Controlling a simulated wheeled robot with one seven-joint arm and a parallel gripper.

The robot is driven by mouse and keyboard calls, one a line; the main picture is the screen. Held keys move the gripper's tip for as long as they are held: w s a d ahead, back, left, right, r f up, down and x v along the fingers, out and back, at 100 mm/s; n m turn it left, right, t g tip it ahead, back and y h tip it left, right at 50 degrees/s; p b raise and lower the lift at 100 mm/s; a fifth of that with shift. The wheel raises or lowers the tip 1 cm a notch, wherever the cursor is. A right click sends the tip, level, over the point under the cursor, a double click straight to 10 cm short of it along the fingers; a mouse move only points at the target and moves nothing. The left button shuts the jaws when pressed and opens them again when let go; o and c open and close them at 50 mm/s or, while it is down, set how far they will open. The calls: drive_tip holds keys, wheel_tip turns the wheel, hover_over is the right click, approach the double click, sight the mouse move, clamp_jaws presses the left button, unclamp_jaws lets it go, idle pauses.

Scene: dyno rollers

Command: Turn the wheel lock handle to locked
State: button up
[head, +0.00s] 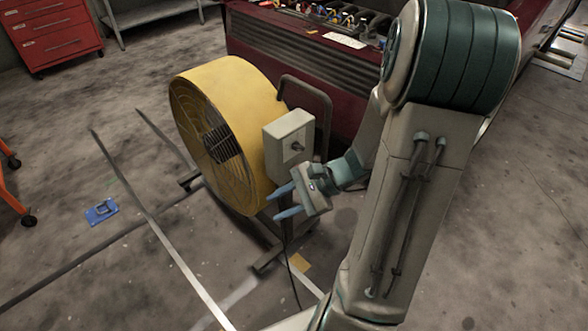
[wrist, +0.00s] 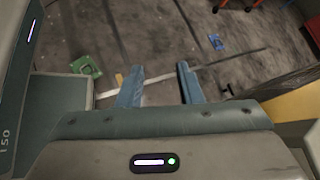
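I cannot make out a wheel lock handle for certain in either view. A grey box (head: 289,137) with a small dark knob (head: 297,147) on its face stands beside a large yellow drum fan (head: 240,85) in the head view. My gripper (head: 273,205) is just below and in front of this box, with its two blue fingers pointing left. It is open, and nothing shows between the fingers in the wrist view (wrist: 160,68). The fan's yellow side (wrist: 298,103) shows at the right of the wrist view.
A red tool cabinet (head: 55,32) is at the back left. A blue item (head: 102,211) lies on the floor, and a green item (wrist: 86,67) shows in the wrist view. Floor at left is mostly clear.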

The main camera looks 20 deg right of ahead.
drive_tip(key=w+d+f+m+t+h+b, duration=0.2)
drive_tip(key=w+d+f+m+t+b, duration=0.15)
drive_tip(key=d+f+m+t, duration=0.4)
drive_tip(key=w+d+f+m+t+h+b, duration=0.2)
drive_tip(key=d+f+m+t+h+b, duration=0.25)
drive_tip(key=d+m, duration=0.55)
drive_tip(key=w+a+n+t+y+b, duration=0.1)
drive_tip(key=w+a+b, duration=0.1)
drive_tip(key=w, duration=1)
drive_tip(key=shift+w+a+f+t+y, duration=0.2)
drive_tip(key=shift+a+f+t+y, duration=0.15)
drive_tip(key=shift+a, duration=0.5)
drive_tip(key=shift+r, duration=0.1)
drive_tip(key=c, duration=0.6)
